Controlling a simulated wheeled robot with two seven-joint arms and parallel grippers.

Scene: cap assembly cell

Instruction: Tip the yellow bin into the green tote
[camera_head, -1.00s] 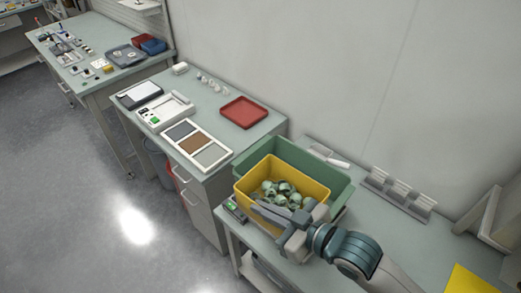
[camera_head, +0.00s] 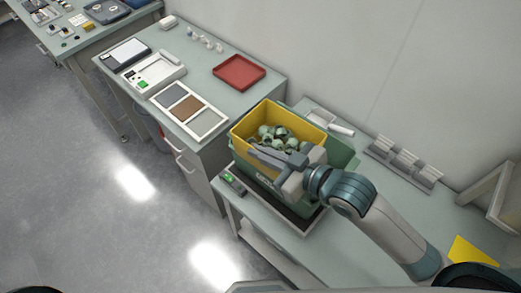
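The yellow bin (camera_head: 313,134) holds several pale green, rounded caps (camera_head: 280,137). It looks roughly level and overlaps the green tote (camera_head: 344,154) in the camera_head view, over its back left part. The tote's near wall shows below the bin, and its right end shows beyond my gripper. The tote's inside is mostly hidden. My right gripper (camera_head: 275,157) is at the bin's near wall and appears shut on it, with a finger across the near rim. The exact contact is partly hidden. My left gripper is not in view.
The tote stands on a bench near a small device with a green light (camera_head: 232,183). A grey rack (camera_head: 404,164) and a yellow sheet (camera_head: 470,253) lie to the right. A red tray (camera_head: 239,72) sits on the neighbouring bench. A wall runs behind.

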